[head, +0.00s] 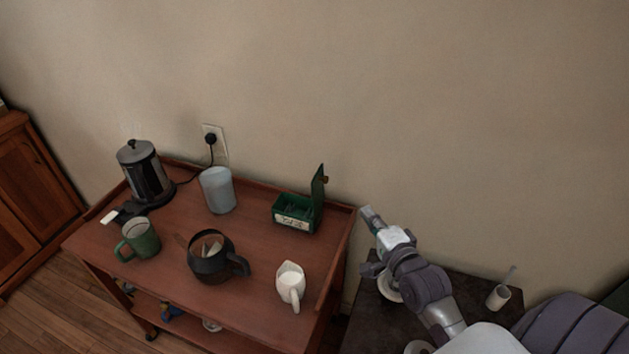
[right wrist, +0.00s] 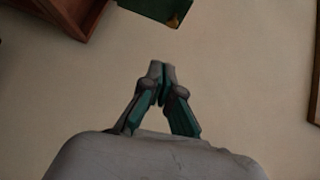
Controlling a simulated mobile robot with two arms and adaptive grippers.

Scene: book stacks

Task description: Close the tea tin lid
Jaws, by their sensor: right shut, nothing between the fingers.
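The green tea tin (head: 291,212) stands at the right back of the wooden cart, with a pale label on its front. Its lid (head: 319,187) stands upright at the tin's right side, so the tin is open and its inside shows. Part of the green lid (right wrist: 160,8) shows at the top of the right wrist view. My right gripper (head: 366,212) is to the right of the tin and lid, past the cart's right edge, apart from both. Its fingers (right wrist: 162,72) are closed together with nothing between them. My left gripper does not show.
The cart (head: 175,250) has raised edges and also holds a kettle (head: 145,172), a pale canister (head: 217,190), a green mug (head: 139,238), a black pot (head: 210,262) and a white pitcher (head: 290,283). A dark side table with a white cup (head: 498,297) stands at right. The wall is close behind.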

